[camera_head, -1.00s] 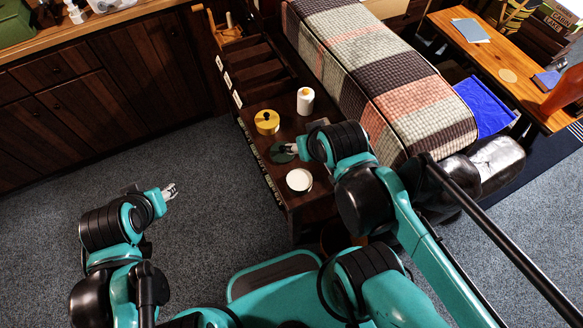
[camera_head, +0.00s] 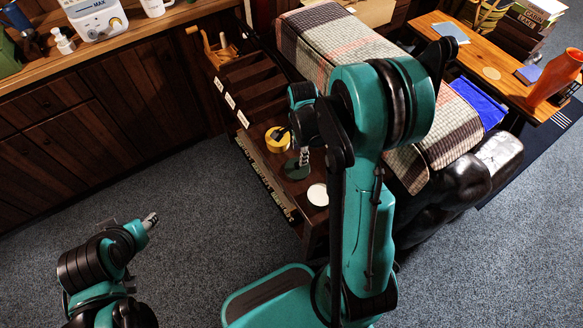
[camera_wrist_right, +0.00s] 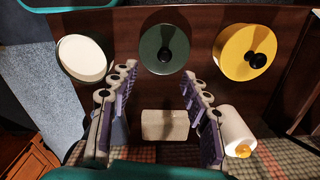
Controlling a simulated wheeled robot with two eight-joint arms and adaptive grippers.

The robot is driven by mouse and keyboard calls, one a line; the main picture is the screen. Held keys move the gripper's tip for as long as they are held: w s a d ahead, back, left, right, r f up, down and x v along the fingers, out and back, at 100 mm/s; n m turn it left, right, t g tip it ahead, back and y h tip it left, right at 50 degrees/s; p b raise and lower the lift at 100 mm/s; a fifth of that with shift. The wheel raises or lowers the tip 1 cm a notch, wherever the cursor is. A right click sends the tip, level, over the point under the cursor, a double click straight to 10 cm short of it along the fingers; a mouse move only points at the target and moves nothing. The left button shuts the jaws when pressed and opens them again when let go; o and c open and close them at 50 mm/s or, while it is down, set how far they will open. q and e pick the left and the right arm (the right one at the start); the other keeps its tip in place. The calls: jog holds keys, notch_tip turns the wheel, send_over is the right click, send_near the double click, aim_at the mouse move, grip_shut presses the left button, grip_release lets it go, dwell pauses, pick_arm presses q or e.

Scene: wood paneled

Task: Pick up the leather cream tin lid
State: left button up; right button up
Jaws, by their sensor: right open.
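A round green lid (camera_head: 297,172) with a dark knob lies flat on the dark wooden chest top. It also shows in the right wrist view (camera_wrist_right: 153,60). A white round tin or disc (camera_head: 318,195) is on one side of it and a yellow tin (camera_head: 276,143) with a black knob on the other. My right gripper (camera_head: 304,160) points down above the green lid. In the right wrist view its fingers (camera_wrist_right: 158,76) are spread and empty, with the lid beyond their tips. My left gripper (camera_head: 151,219) is over the carpet at left, its jaw state unclear.
In the right wrist view, a white cylinder with an orange end (camera_wrist_right: 236,130) and a pale rectangular block (camera_wrist_right: 165,125) are near the fingers. A checked blanket (camera_head: 305,45) lies behind my right arm. Wooden cabinets (camera_head: 100,110) line the left; the grey carpet (camera_head: 190,210) is clear.

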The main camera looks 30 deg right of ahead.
aim_at(298, 163)
notch_tip(298, 163, down, 3)
jog(key=shift+b, duration=0.6)
jog(key=f+b, duration=0.1)
jog(key=f, duration=0.2)
jog(key=f+b, duration=0.1)
jog(key=f, duration=0.1)
jog(key=shift+w+b, duration=0.35)
jog(key=shift+r, duration=0.1)
jog(key=c, duration=1.1)
